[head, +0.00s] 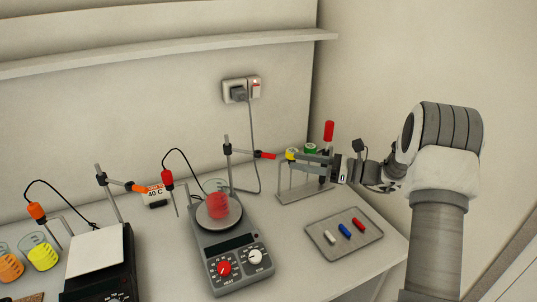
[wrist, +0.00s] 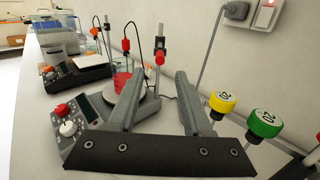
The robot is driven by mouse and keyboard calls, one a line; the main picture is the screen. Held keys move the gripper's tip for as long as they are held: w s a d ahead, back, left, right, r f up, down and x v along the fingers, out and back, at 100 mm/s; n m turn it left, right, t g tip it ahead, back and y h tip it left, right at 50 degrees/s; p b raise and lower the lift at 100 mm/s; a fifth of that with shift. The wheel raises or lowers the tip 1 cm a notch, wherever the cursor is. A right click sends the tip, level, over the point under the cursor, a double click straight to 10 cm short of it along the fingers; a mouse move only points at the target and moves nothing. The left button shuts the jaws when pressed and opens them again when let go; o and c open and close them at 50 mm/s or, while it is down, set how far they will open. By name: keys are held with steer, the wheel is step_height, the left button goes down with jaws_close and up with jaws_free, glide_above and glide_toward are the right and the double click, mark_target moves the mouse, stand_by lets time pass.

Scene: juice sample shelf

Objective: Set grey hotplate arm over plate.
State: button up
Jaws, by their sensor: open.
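The grey hotplate (head: 240,262) stands mid-table with a red and a white knob. A beaker of red liquid (head: 217,204) sits on its round plate (head: 206,222). A rod at the plate's back right carries an arm with a red end (head: 265,155), which points right, away from the plate. In the wrist view the red arm end (wrist: 160,58) faces me, beyond the fingertips. My gripper (head: 303,163) is open and empty, right of the arm end, reaching left. In the wrist view its two fingers (wrist: 160,80) are spread, with the hotplate (wrist: 66,122) partly hidden behind the left one.
A metal rack (head: 284,181) and bottles with yellow and green caps (wrist: 265,121) are close to my gripper. A tray (head: 368,251) with small coloured bars lies front right. A red-topped probe (head: 168,179) hangs left of the plate. A black hotplate (head: 98,265) stands farther left.

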mark_target(268, 156)
steer(key=p+x, duration=0.1)
steer(key=x, duration=0.8)
steer(key=shift+a+f, duration=0.1)
steer(key=shift+a, duration=0.2)
steer(key=shift+c, duration=0.3)
jaws_close()
stand_by(0.6)
